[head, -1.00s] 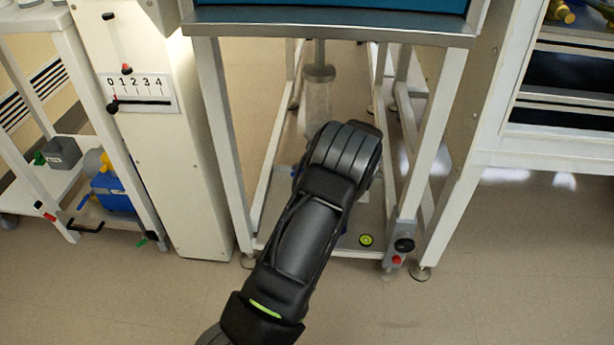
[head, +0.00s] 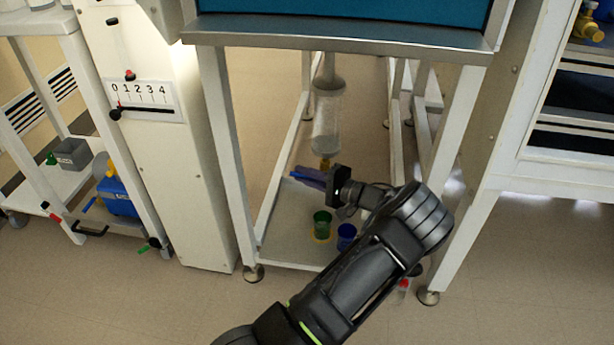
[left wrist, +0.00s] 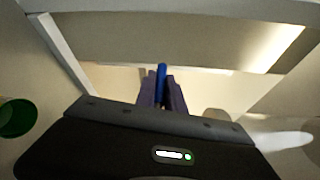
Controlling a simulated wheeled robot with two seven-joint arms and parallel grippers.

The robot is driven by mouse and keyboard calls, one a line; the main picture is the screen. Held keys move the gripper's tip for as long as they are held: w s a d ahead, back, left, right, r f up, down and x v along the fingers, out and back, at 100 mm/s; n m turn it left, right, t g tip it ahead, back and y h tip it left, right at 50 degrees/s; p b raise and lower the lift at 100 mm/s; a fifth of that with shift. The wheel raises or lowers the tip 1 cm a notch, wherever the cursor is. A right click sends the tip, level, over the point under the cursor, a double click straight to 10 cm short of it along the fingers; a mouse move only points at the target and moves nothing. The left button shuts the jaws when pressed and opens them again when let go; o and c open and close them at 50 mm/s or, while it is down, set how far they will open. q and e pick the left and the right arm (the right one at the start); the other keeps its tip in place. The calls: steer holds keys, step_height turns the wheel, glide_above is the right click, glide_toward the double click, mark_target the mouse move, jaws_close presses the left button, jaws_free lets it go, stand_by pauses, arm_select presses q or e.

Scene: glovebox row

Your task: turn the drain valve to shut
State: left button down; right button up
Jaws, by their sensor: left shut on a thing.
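A clear drain cylinder (head: 327,122) hangs under the glovebox, with a small brass drain valve (head: 325,163) at its lower end. A blue lever (head: 297,175) is at the valve, pointing left in the head view. My left gripper (head: 306,178) has purple fingers shut on this lever, just below the brass part. In the left wrist view the blue lever (left wrist: 161,82) stands between the two purple fingers (left wrist: 162,92). The fingers and wrist hide part of the lever and its joint with the valve. My right gripper is not in view.
A green cup (head: 322,224) and a blue cup (head: 346,236) stand on the low shelf (head: 285,235) beneath the valve. White frame legs (head: 222,150) flank the space. A cart (head: 40,190) with a blue pump (head: 117,196) stands left.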

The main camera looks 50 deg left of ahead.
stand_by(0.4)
arm_select(q)
steer(key=c, duration=1.4)
jaws_free()
steer(key=shift+c, duration=0.2)
